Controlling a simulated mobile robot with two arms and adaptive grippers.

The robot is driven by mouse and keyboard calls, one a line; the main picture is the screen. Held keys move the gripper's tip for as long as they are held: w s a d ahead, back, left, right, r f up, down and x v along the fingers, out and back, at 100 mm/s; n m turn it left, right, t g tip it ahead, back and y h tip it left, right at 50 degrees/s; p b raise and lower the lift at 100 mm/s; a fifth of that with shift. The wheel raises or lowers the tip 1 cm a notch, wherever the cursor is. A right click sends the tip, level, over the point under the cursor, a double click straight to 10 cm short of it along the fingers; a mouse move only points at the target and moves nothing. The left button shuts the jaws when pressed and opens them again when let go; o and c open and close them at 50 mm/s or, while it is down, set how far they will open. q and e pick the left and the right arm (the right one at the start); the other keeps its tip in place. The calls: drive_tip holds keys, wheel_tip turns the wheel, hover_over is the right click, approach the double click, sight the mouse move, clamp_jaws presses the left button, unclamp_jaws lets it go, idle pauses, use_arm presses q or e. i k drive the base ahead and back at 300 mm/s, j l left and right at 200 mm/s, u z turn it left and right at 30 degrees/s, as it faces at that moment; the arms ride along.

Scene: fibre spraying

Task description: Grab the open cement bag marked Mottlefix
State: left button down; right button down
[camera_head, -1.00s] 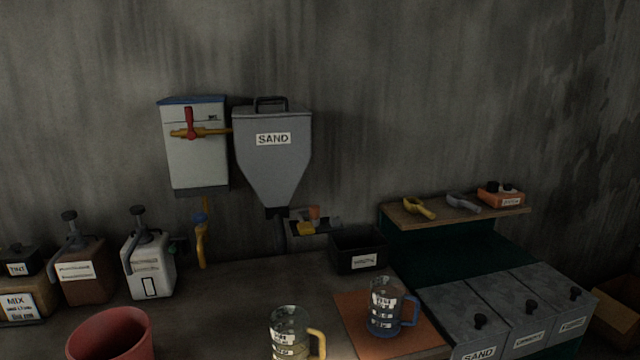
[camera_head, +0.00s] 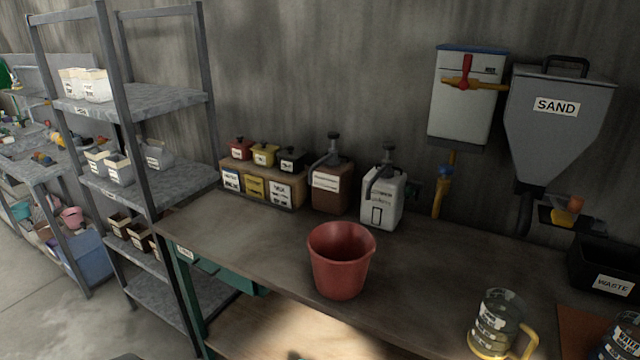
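No bag that I can read as Mottlefix shows. White open-topped bags or boxes (camera_head: 86,86) stand on the upper level of the grey shelf rack at the left. More pale ones (camera_head: 108,166) stand on the middle level, and brown ones (camera_head: 128,232) on a lower level. Their labels are too small to read, and I cannot tell which are cement bags. Neither of my grippers is clearly in view.
A workbench (camera_head: 235,232) holds a red bucket (camera_head: 341,262), a measuring jug (camera_head: 494,324), two pump containers (camera_head: 382,200) and small lidded tubs (camera_head: 264,154). A SAND hopper (camera_head: 556,130) hangs on the wall. Clear floor (camera_head: 60,325) lies at the lower left.

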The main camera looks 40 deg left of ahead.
sight(119, 167)
drive_tip(key=j+u, duration=0.15)
drive_tip(key=u, duration=0.6)
drive_tip(key=j+u, duration=0.25)
drive_tip(key=j, duration=0.15)
drive_tip(key=i+j+u, duration=0.15)
drive_tip(key=j+u, duration=0.15)
drive_tip(key=i+j+u, duration=0.1)
drive_tip(key=j+u, duration=0.15)
drive_tip(key=j, duration=0.15)
drive_tip(key=i+j+u, duration=0.25)
drive_tip(key=i+j, duration=0.2)
drive_tip(key=j, duration=0.2)
drive_tip(key=i+j+u, duration=0.1)
drive_tip(key=j, duration=0.3)
drive_tip(key=i+j, duration=0.25)
drive_tip(key=j, duration=0.15)
drive_tip(key=i+j, duration=0.2)
drive_tip(key=j, duration=0.2)
drive_tip(key=u, duration=0.05)
